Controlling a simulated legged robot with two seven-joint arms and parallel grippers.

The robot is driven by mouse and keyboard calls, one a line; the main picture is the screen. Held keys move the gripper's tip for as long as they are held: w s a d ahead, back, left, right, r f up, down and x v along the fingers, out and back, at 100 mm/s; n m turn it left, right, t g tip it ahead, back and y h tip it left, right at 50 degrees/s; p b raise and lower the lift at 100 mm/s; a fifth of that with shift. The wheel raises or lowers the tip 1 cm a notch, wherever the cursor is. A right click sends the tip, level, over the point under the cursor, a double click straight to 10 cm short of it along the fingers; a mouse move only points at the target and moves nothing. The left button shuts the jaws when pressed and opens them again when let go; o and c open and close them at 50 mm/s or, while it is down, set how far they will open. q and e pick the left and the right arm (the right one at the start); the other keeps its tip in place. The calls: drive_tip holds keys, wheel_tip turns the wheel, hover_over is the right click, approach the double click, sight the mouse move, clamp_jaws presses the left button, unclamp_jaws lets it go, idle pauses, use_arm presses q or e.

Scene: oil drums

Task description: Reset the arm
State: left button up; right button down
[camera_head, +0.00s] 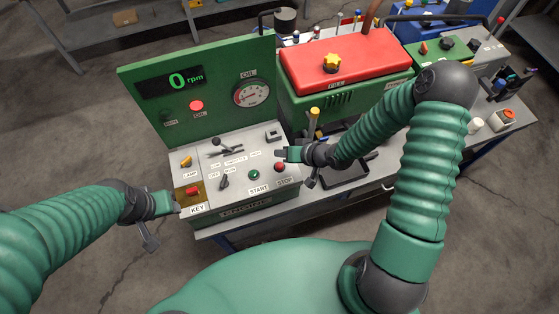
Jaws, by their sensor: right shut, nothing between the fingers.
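My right gripper (281,154) reaches in from the right over the engine control panel (235,203). It is shut and empty, above the panel's right part near the red stop button (280,167) and the green start button (253,174). My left gripper (176,207) comes in from the left and is at the panel's front left corner, beside the yellow key block with its red key (192,191). I cannot tell whether it touches the block, or whether its fingers are open.
The upright green board (206,88) behind the panel reads 0 rpm and has an oil gauge (252,92). A green engine box with a red cover (345,70) stands right of it. A dark tray (347,176) lies under my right arm. Open floor is at the left.

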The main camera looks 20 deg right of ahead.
drive_tip(key=shift+f, duration=0.1)
drive_tip(key=shift+d+f, duration=0.1)
drive_tip(key=shift+f, duration=0.05)
drive_tip(key=d+h+b, duration=0.1)
drive_tip(key=s+d+f+n+g+b, duration=0.1)
drive_tip(key=s+d+h+b, duration=0.1)
drive_tip(key=b, duration=0.1)
drive_tip(key=shift+s+d+f+g+h, duration=0.15)
drive_tip(key=shift+s+f+g+h, duration=0.15)
drive_tip(key=shift+f+g, duration=0.1)
drive_tip(key=shift+s+d+r+n+g+h+b, duration=0.2)
drive_tip(key=shift+s+d+n+g+h+b, duration=0.2)
drive_tip(key=shift+s+d+h+b, duration=0.55)
drive_tip(key=s+r+g+h+b, duration=0.1)
drive_tip(key=s+r+b, duration=0.3)
drive_tip(key=s, duration=0.5)
drive_tip(key=shift+s+a+r+g, duration=0.15)
drive_tip(key=shift+s+r+g, duration=0.05)
drive_tip(key=shift+r+g, duration=0.35)
